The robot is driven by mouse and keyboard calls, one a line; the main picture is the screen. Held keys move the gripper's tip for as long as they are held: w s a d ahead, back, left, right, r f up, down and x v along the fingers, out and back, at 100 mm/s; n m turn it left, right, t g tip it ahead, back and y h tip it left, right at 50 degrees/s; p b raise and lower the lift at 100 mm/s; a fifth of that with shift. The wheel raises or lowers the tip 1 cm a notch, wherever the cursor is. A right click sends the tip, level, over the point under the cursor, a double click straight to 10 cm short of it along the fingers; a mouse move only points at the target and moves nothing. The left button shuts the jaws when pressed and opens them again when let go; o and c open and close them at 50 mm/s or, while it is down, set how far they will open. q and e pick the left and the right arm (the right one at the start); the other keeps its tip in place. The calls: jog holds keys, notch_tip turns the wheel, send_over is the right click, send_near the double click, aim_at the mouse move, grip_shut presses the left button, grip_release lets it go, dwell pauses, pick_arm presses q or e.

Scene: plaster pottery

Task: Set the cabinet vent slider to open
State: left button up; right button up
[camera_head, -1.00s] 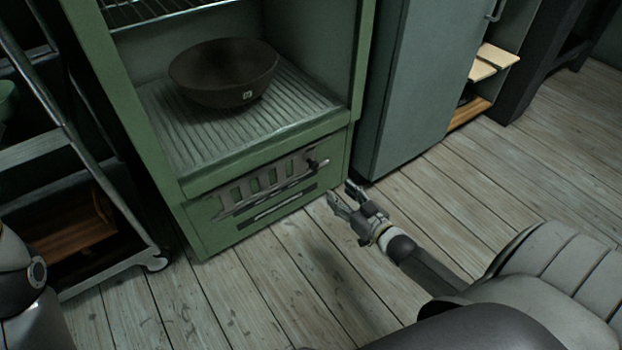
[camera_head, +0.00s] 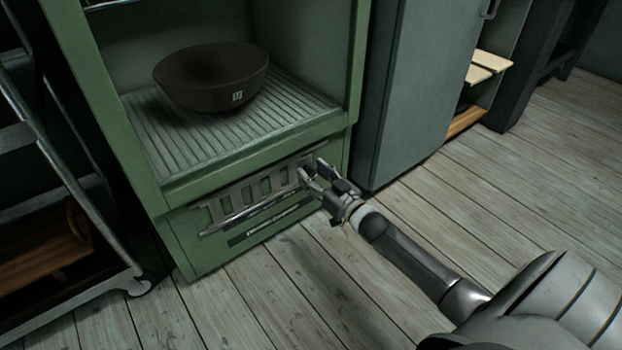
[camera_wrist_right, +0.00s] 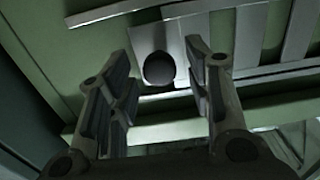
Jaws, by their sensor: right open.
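The green cabinet (camera_head: 175,240) has a slotted metal vent slider (camera_head: 252,192) on its lower front panel. A dark round knob (camera_wrist_right: 158,68) at the slider's right end shows in the right wrist view, on a pale plate. My right gripper (camera_head: 312,172) is at the right end of the slider. In the right wrist view its open fingers (camera_wrist_right: 158,85) stand on either side of the knob, with gaps at both sides. In the head view the gripper hides the knob. Whether the fingers reach fully around it is hard to tell. My left gripper is not in view.
A dark bowl (camera_head: 212,78) sits on the ribbed shelf above the vent. A grey cabinet (camera_head: 420,90) stands close on the right, and a metal wheeled rack (camera_head: 60,165) on the left. The wooden floor (camera_head: 440,220) in front is clear.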

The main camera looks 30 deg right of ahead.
jog(key=shift+w, duration=0.85)
jog(key=shift+a, duration=0.1)
jog(key=shift+c, duration=0.2)
grip_shut()
